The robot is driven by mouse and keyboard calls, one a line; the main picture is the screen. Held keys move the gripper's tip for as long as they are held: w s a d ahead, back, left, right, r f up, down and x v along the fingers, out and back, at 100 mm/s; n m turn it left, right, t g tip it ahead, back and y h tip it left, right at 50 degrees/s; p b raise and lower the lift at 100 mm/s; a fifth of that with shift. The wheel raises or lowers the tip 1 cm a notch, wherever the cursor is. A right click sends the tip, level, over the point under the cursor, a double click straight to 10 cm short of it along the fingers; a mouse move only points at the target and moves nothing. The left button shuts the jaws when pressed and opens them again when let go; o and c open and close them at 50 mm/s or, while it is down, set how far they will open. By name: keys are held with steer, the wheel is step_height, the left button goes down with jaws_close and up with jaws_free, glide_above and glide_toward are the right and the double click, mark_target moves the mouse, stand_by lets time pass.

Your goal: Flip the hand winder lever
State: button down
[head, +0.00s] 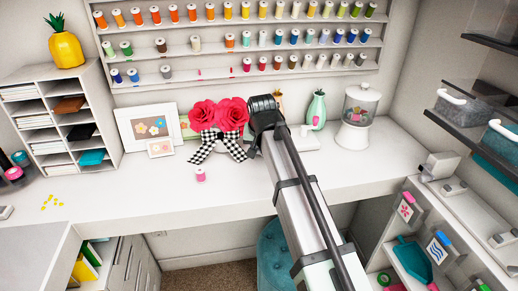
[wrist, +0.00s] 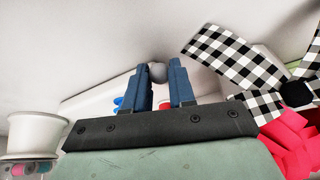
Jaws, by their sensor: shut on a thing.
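The hand winder shows in the wrist view as a long white body (wrist: 98,103) behind my fingers. A small grey round knob (wrist: 157,72), which looks like the end of its lever, sits between my fingertips. My gripper (wrist: 162,72) has two dark blue fingers shut on this knob, with a small gap showing between them. In the head view my arm reaches over the desk and hides the fingertips and knob. Part of a white device (head: 307,143), likely the winder, shows just right of the arm. The rest of the lever is hidden.
Red paper flowers with a checkered bow (head: 218,133) stand close to the left of my arm. A green vase (head: 316,108) and a white-lidded jar (head: 357,117) stand to the right. A pink spool (head: 200,175) is on the desk (head: 130,204). The front left desk is mostly clear.

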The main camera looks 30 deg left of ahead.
steer(key=shift+w+a+r, duration=0.15)
steer(key=shift+w+a, duration=0.05)
steer(key=shift+r+g+h, duration=0.2)
steer(key=shift+g+h, duration=0.3)
steer(key=shift+g, duration=0.1)
steer(key=c, duration=1)
jaws_free()
steer(key=shift+o, duration=0.2)
steer(key=v, duration=1.3)
steer(key=shift+r, duration=0.35)
steer(key=shift+s+d, duration=0.1)
